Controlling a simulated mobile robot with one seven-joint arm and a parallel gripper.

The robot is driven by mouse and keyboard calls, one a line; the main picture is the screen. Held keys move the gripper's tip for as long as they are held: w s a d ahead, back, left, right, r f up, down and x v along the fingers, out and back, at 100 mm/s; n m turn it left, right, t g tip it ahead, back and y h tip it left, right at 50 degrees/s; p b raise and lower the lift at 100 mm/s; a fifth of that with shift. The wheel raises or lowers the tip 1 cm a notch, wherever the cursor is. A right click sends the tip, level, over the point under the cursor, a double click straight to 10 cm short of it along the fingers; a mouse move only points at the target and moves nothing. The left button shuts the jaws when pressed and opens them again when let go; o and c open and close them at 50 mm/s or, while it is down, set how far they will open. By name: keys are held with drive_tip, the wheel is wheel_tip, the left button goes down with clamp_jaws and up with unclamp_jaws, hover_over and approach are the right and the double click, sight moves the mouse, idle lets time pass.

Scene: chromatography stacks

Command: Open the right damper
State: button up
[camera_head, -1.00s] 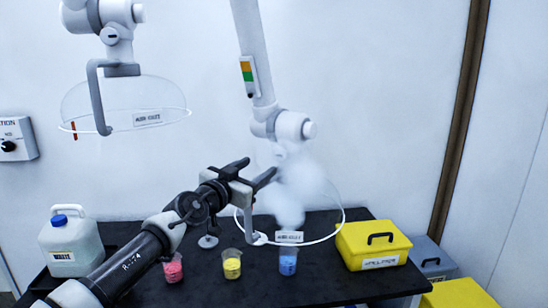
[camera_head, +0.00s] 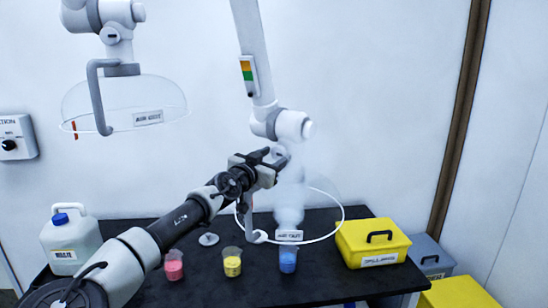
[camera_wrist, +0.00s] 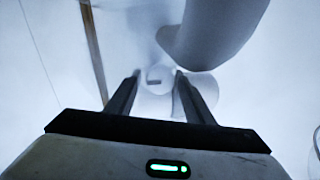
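The right extraction arm (camera_head: 292,125) hangs from above, with a clear hood (camera_head: 325,193) at its lower end. My gripper (camera_head: 277,156) is at the neck just below the arm's white joint. In the wrist view, my gripper (camera_wrist: 156,74) is open, its two dark fingers apart. Between and beyond the fingertips is a small grey tab (camera_wrist: 154,82) on a pale round part; it looks like the damper handle, but I cannot tell its exact setting. Contact with the tab is not visible. In the head view my gripper and the vapour hide the damper.
Pink (camera_head: 174,267), yellow (camera_head: 232,263) and blue (camera_head: 288,260) beakers stand on the black bench (camera_head: 215,288). White vapour rises from the blue one. A waste jug (camera_head: 75,242) and yellow box (camera_head: 372,243) flank them. A left hood (camera_head: 122,100) hangs clear.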

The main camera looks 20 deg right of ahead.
drive_tip(key=c, duration=0.7)
drive_tip(key=shift+c, duration=0.2)
drive_tip(key=n, duration=0.3)
drive_tip(key=shift+r+n+g+b, duration=0.1)
drive_tip(key=shift+n+g+b, duration=0.2)
drive_tip(key=n, duration=0.3)
drive_tip(key=shift+r+n, duration=0.1)
drive_tip(key=shift+n, duration=0.2)
drive_tip(key=n+g+p, duration=0.1)
drive_tip(key=n, duration=0.3)
drive_tip(key=shift+r+n, duration=0.1)
drive_tip(key=shift+n, duration=0.3)
drive_tip(key=n+g+p, duration=0.1)
drive_tip(key=n, duration=0.3)
drive_tip(key=shift+w+a, duration=0.1)
drive_tip(key=shift+w, duration=0.05)
drive_tip(key=shift+n, duration=0.3)
